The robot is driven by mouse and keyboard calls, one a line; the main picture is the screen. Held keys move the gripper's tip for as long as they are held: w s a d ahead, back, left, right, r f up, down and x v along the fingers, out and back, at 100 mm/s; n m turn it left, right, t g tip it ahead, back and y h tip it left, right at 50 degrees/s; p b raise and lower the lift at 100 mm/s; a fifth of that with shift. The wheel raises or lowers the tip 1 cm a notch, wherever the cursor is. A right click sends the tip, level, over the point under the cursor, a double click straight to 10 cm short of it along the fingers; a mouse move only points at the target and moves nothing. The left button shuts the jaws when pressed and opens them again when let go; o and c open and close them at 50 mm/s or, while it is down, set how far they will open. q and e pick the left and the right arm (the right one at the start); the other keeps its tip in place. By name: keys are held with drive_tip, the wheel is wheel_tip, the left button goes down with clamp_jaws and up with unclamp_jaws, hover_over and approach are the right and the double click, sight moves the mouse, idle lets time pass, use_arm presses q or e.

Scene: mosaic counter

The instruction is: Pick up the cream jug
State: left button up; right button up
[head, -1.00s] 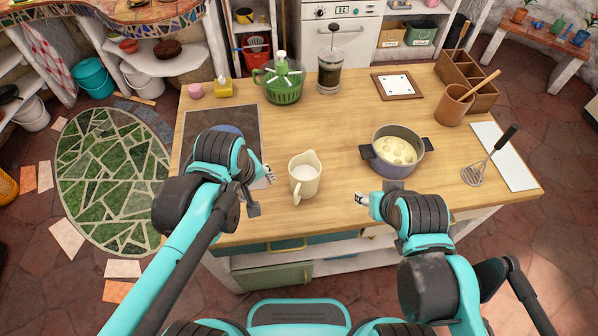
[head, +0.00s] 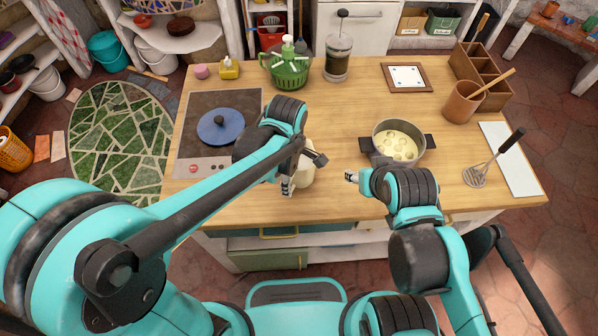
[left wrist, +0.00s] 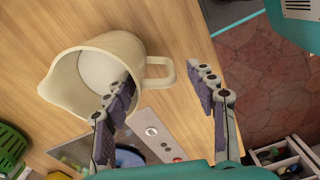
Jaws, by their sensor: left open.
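The cream jug (head: 305,179) stands on the wooden counter, partly hidden behind my left gripper (head: 304,172) in the head view. In the left wrist view the cream jug (left wrist: 64,92) shows its wide mouth, pale inside and spout, with its handle (left wrist: 169,72) toward the right. My left gripper (left wrist: 165,85) is open. In that view the handle appears between its two fingertips, and one finger overlaps the jug's mouth. No grip on the jug is seen. My right gripper (head: 353,177) hangs right of the jug, near the pot; its opening is unclear.
A grey pot (head: 399,130) with pale food stands right of the jug. A dark cooktop (head: 190,150) with a blue lid (head: 221,125) lies to the left. A green colander (head: 289,70) and a French press (head: 338,58) stand behind.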

use_arm(q)
drive_tip(key=shift+f, duration=0.6)
clamp_jaws()
drive_tip(key=shift+r, duration=0.1)
